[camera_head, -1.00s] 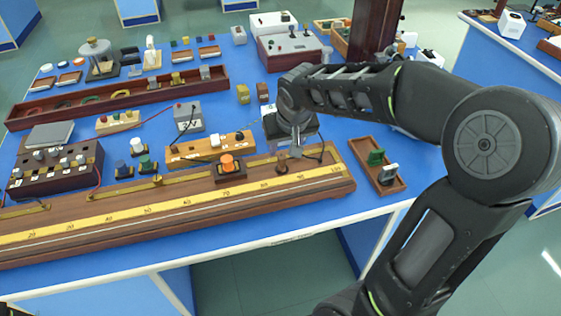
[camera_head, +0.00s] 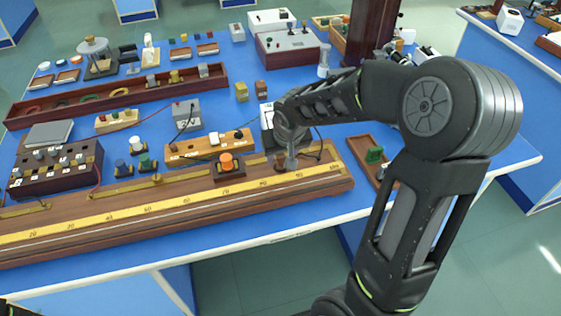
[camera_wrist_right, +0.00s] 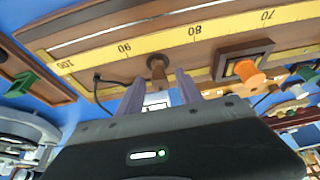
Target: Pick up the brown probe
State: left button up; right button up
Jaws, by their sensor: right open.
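The brown probe (camera_head: 280,162) stands on the long wooden metre-scale bench, near its right end, with a black cable. No grip shows.
An orange-knobbed block (camera_head: 226,166) sits on the bench left of the probe. A wooden terminal strip (camera_head: 208,147) lies behind it. A wooden tray with a green block (camera_head: 374,155) lies to the right, partly behind my arm. The table's front strip is clear.

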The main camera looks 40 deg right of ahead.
jog(key=shift+x, duration=0.75)
jog(key=shift+c, duration=0.2)
grip_shut()
dwell(0.3)
